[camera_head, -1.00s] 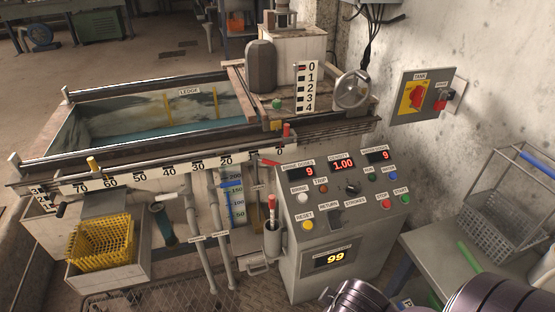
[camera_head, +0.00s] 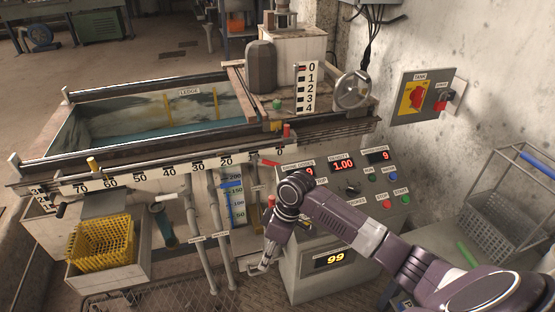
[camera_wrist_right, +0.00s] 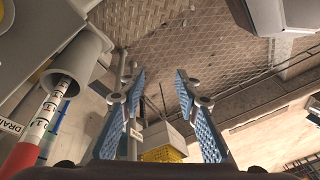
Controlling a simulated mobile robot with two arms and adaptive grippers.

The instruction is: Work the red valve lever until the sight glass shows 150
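A short red lever (camera_head: 269,162) sticks out on the front of the trough, just left of the console. The sight glass (camera_head: 237,205) has a blue scale marked 50 to 200, with a blue marker (camera_head: 230,183) between 150 and 200. Its exact liquid level is too small to read. My right gripper (camera_head: 266,264) points down in front of the console's left side, below the red lever and apart from it. In the right wrist view its blue-padded fingers (camera_wrist_right: 160,110) are spread, with nothing between them. My left gripper is not in view.
A red-topped graduated stick (camera_wrist_right: 46,122) stands in a grey cup (camera_wrist_right: 78,60) beside the right gripper. A DRAIN label shows near it. The console (camera_head: 310,275) is partly hidden by my arm. A yellow basket (camera_head: 103,241) and grey pipes (camera_head: 218,255) stand left; a wire basket (camera_head: 505,215) right.

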